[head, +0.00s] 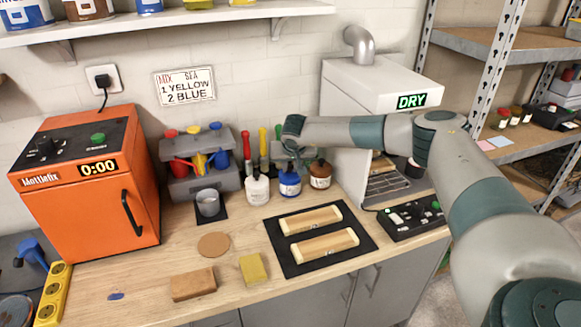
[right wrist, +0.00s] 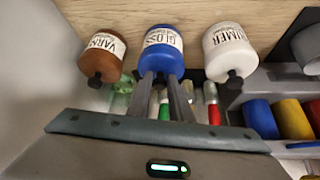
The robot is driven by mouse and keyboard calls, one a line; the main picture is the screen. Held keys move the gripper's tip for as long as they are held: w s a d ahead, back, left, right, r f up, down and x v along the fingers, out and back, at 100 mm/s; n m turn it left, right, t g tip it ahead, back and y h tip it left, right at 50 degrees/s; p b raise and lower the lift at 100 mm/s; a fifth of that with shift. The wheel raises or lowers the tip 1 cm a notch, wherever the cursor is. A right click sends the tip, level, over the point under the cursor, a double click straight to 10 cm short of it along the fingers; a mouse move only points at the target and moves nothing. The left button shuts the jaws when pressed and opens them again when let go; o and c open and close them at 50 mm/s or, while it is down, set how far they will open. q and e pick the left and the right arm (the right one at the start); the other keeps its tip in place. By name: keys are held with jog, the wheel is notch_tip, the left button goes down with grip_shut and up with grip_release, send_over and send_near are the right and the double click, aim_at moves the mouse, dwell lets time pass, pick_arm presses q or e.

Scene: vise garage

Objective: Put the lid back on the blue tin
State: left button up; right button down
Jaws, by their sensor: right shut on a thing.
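The blue tin (head: 289,184), labelled GLOSS, stands upright on the workbench between a white bottle and a brown bottle. It also shows in the right wrist view (right wrist: 160,52). My right gripper (head: 290,163) is over its top, pointing down. In the right wrist view its two fingers (right wrist: 160,78) are shut at the top of the blue tin, on what looks like its small dark lid. The lid is mostly hidden between the fingertips, and I cannot tell whether it is seated or just above the opening. My left gripper is not in view.
The white PRIMER bottle (head: 257,190) and brown VARNISH bottle (head: 320,175) stand close on either side. Behind are upright tools (head: 263,145) and a grey rack (head: 192,185) of coloured cups. A metal cup (head: 208,203) stands left. A black mat (head: 285,262) holds two wooden pieces in front.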

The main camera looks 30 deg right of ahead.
dwell(0.3)
dwell(0.4)
jog(key=c, duration=1)
grip_release()
jog(key=shift+c, duration=0.2)
notch_tip(320, 180, up, 7)
jog(key=p, duration=0.3)
jog(key=shift+p, duration=0.3)
grip_shut()
